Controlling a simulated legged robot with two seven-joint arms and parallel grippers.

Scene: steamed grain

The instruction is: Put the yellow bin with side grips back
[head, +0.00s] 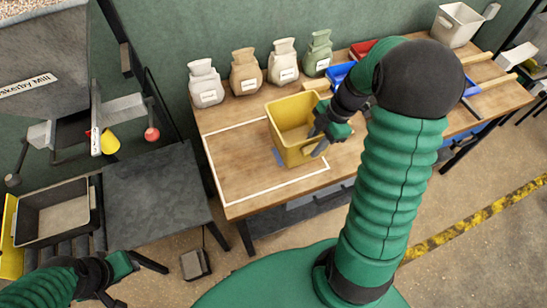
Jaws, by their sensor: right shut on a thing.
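The yellow bin (284,143) is at the right part of the white-outlined rectangle on the wooden table (222,127). It looks slightly tilted, and I cannot tell whether it touches the table top. My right gripper (322,146) is shut on the bin's right side; its fingers are partly hidden by the gripper body and the grip itself is hard to see. My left gripper (112,297) is low at the left, away from the bin, and its fingertips are not clear.
Several labelled sacks (245,72) stand along the back of the table. Blue bins (337,76), a red bin (362,49) and a pale bin (455,24) are right of them. A dark tray (55,211) lies at left beside a grey table (150,190). The outlined area's left part is clear.

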